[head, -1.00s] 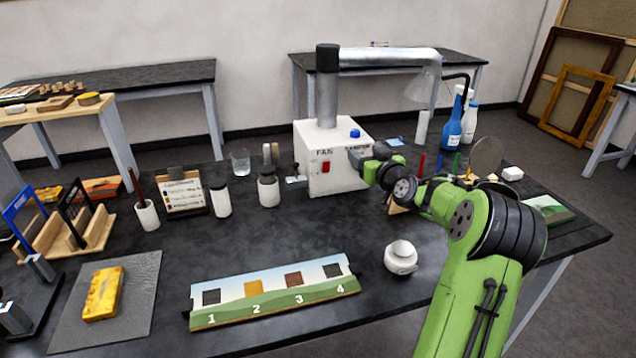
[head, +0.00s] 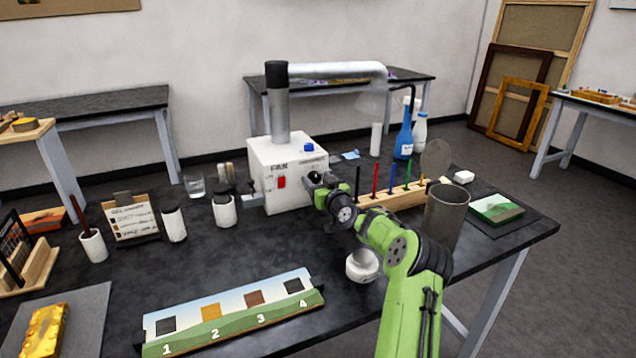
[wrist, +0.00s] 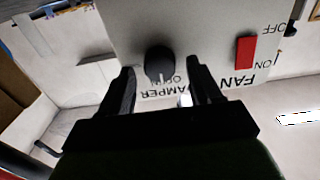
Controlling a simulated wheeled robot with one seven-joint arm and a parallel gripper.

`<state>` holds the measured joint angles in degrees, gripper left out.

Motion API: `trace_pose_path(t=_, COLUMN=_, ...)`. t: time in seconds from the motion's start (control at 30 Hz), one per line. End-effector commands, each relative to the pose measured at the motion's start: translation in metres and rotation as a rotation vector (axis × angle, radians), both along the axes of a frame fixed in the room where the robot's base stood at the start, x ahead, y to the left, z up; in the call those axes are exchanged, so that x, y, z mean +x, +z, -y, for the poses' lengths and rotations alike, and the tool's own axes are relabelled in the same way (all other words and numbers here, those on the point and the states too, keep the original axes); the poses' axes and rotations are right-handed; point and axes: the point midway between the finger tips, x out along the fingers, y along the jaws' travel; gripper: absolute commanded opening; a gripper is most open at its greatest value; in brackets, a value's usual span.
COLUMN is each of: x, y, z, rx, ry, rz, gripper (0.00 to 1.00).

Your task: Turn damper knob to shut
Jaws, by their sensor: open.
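The white fan box (head: 262,160) stands on the black table. The black damper knob (wrist: 159,62) is on the box's front face in the wrist view, with a white pointer mark near the word OPEN. The DAMPER label is partly hidden by my gripper. My gripper (wrist: 168,76) is open, its two black fingers pointing at the box face, one to each side of the knob's near end. I cannot tell whether they touch it. In the head view my gripper (head: 318,182) is at the box's front right and hides most of the knob.
The red fan switch (head: 282,182) is left of the damper on the box. A wooden rack with colored sticks (head: 405,194), a grey cup (head: 446,214) and a white lidded jar (head: 362,266) stand near my arm. A numbered strip (head: 235,310) lies in front.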

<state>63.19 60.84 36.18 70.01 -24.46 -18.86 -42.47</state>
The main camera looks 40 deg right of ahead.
Motion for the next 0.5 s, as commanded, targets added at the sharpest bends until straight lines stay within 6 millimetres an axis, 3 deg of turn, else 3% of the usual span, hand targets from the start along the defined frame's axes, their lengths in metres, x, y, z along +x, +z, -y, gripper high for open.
trace_pose_path(t=0.3, x=0.0035, y=-0.0001, z=0.0008, rx=0.001, ry=0.0, rz=-0.001, gripper=0.62)
trace_pose_path(t=0.5, x=0.0033, y=-0.0001, z=0.0008, rx=0.001, ry=0.0, rz=-0.001, gripper=0.31)
